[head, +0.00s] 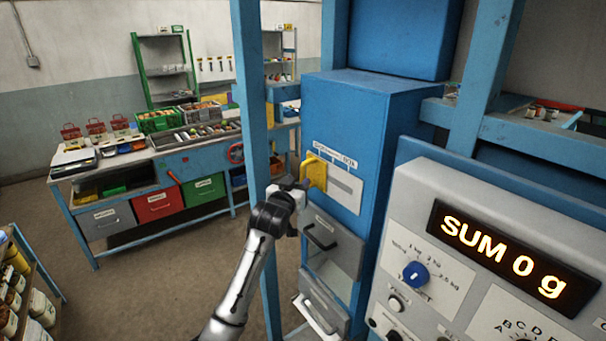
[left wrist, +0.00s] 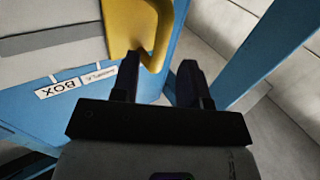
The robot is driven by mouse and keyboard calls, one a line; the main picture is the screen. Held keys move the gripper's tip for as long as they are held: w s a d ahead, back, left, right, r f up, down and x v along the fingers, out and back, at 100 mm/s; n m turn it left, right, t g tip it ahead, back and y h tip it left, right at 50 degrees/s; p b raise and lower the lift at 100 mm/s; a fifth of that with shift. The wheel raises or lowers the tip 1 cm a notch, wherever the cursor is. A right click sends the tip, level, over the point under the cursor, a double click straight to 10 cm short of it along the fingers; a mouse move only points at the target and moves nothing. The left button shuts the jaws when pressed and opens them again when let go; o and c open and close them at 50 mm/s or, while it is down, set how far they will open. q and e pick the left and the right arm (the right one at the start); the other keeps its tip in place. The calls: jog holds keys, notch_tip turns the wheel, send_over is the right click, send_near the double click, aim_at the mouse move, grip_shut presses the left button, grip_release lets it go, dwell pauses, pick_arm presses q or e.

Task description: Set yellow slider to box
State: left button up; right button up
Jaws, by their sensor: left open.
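The yellow slider (head: 314,172) is a chunky handle on the front of the blue cabinet. It sits at the left end of a pale horizontal slot plate (head: 345,187). Small white labels above the slot include one reading BOX (head: 349,162), to the right of the slider. My left gripper (head: 291,184) is open just left of the slider. In the left wrist view the gripper (left wrist: 158,82) has its two dark fingers apart, with the yellow handle (left wrist: 157,40) reaching down near them. I cannot tell whether they touch. My right gripper is not in view.
A blue upright post (head: 252,120) stands close to the left of my gripper. Grey drawers (head: 332,245) with handles are below the slider. A control panel with a "SUM 0 g" display (head: 505,252) fills the right. A workbench (head: 165,165) is farther back.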

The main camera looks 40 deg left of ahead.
aim_at(302, 177)
pick_arm(q)
jog(key=shift+p+x, duration=0.4)
jog(key=shift+x, duration=2.05)
grip_shut()
